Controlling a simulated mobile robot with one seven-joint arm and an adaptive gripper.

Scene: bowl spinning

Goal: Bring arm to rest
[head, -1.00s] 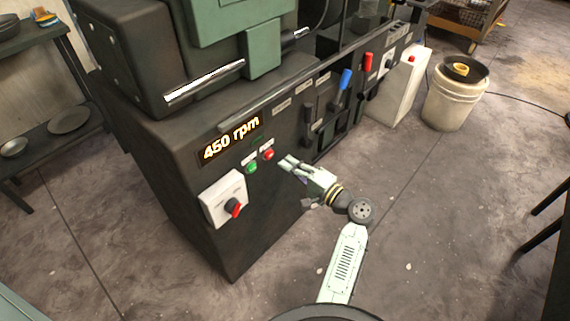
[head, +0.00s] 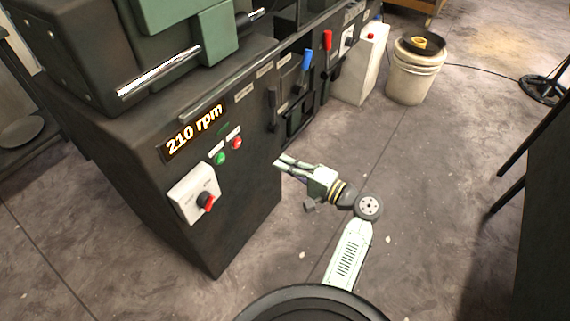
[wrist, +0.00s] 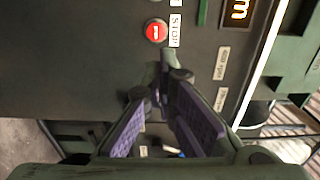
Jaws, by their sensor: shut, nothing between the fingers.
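My gripper (head: 281,164) is at the end of my arm, in front of the dark machine (head: 240,215). It is shut and empty, with clear floor beneath it. In the wrist view the purple-padded fingers of my gripper (wrist: 160,65) meet at their tips, just below the red STOP button (wrist: 156,31). In the head view the red button (head: 237,143) and green button (head: 220,158) are left of the fingertips, with a gap between. The display (head: 195,131) reads 210 rpm.
A red rotary switch (head: 206,201) sits on a white plate at the machine's left. Blue (head: 307,60) and red (head: 328,41) levers stick out further along. A white bucket (head: 414,78) stands at the back. The floor (head: 430,200) on the right is mostly open.

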